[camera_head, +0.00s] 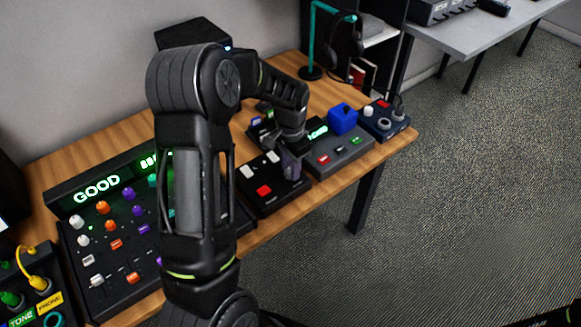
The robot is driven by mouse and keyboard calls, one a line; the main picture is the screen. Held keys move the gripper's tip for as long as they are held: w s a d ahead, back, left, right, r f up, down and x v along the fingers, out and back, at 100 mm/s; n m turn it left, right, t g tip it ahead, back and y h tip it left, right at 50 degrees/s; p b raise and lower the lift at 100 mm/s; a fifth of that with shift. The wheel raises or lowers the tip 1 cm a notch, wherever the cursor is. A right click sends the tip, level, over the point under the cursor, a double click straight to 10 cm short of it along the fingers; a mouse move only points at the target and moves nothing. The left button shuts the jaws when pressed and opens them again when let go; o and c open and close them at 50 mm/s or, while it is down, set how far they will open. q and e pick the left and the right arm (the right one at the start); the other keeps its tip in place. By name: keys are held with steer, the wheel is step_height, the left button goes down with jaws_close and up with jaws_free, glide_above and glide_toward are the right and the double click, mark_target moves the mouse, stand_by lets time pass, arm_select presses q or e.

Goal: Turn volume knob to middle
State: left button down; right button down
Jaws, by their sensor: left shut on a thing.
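My left arm comes in from the left and reaches over the table. My left gripper (291,165) points down at the right part of a black control box (262,206), which has a red button (264,190) and white controls (247,171). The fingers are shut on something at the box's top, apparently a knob. The fingers hide it, so its shape and turn angle cannot be told. A large blue knob (342,118) stands on the grey box to the right, apart from the gripper. My right gripper is not in view.
A mixer panel (93,244) with colored knobs and a green "GOOD" display (97,190) lies at left, partly behind my arm. The grey box (345,153) and a small dark-blue box (388,131) fill the right end. A headset (345,45) hangs behind. Bare wood (255,238) runs along the front edge.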

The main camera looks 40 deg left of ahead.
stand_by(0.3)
arm_select(q)
steer(key=c, duration=1.1)
jaws_free()
step_height(320, 180, up, 8)
steer(key=shift+f+b, duration=0.1)
steer(key=shift+b, duration=0.2)
